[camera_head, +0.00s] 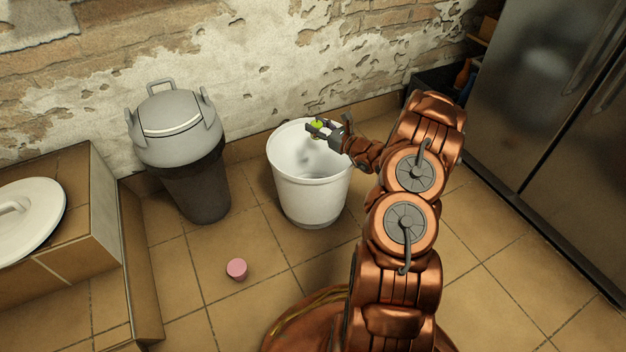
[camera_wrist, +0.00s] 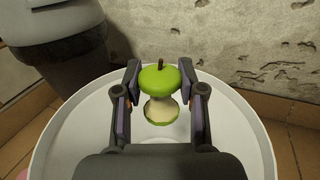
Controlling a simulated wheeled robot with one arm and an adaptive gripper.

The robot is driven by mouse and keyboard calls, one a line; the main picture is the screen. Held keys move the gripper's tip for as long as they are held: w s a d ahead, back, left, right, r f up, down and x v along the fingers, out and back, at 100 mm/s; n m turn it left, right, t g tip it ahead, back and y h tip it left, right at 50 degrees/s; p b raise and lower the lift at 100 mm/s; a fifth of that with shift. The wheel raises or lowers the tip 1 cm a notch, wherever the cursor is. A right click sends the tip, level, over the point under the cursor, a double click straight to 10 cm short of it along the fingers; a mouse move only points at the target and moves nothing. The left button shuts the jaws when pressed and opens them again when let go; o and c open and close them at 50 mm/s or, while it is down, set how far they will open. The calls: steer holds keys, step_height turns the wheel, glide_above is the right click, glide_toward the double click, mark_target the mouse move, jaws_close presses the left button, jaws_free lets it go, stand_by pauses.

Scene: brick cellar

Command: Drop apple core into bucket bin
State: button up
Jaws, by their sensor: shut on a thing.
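The apple core (camera_wrist: 161,92) is green at top and bottom with a pale bitten middle and a dark stem. It is upright between the fingers of my gripper (camera_wrist: 160,98) in the wrist view. My gripper (camera_head: 318,129) is shut on it. In the head view the apple core (camera_head: 317,125) shows as a small green patch, partly hidden by the fingers. The white bucket bin (camera_head: 311,196) stands open on the floor, and its rim (camera_wrist: 84,122) surrounds the gripper in the wrist view. The gripper holds the core over the bucket opening.
A grey lidded bin (camera_head: 178,135) stands left of the bucket. A pink cup-like object (camera_head: 237,269) is on the tiled floor in front. A white round lid (camera_head: 28,215) lies on a ledge at left. A dark metal cabinet (camera_head: 550,110) stands at right. The brick wall is behind.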

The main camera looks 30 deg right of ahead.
steer(key=o, duration=1)
steer(key=v, duration=1.2)
steer(key=shift+r, duration=0.1)
